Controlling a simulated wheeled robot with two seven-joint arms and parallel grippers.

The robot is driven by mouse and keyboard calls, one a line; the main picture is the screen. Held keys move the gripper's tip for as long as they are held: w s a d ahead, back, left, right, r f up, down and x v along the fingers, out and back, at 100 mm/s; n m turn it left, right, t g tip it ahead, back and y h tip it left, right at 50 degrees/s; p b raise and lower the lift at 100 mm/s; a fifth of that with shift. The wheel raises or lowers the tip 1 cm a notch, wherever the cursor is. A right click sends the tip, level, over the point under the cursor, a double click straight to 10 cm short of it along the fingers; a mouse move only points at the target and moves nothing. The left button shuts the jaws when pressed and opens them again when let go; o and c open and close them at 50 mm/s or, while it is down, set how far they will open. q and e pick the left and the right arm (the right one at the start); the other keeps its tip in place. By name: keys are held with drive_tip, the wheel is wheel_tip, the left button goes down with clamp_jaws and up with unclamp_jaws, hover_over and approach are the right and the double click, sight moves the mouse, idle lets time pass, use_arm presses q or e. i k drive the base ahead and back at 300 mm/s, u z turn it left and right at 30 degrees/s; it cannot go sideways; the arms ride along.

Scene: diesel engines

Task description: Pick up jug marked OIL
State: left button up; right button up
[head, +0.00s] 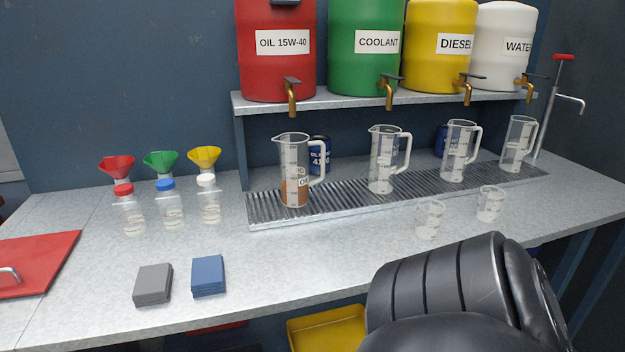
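The jug marked OIL (293,170) is a clear measuring jug with a white handle on its right side. It stands upright on the left part of the ribbed drip tray, below the tap of the red OIL 15W-40 drum (262,70). Brown liquid fills its lower part, and a label partly shows beside the liquid. A black arm link of mine covers the lower right of the head view. Neither gripper is in view.
Similar clear jugs (383,165) stand to the right on the drip tray (262,217). Small beakers (430,220) stand in front of it. Capped bottles (133,215), funnels (160,163), grey pads (153,285) and blue pads (208,277) are on the left. The bench front centre is clear.

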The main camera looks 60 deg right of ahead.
sight(293, 147)
drive_tip(key=u, duration=0.55)
drive_tip(key=k, duration=0.2)
drive_tip(key=z, duration=1.6)
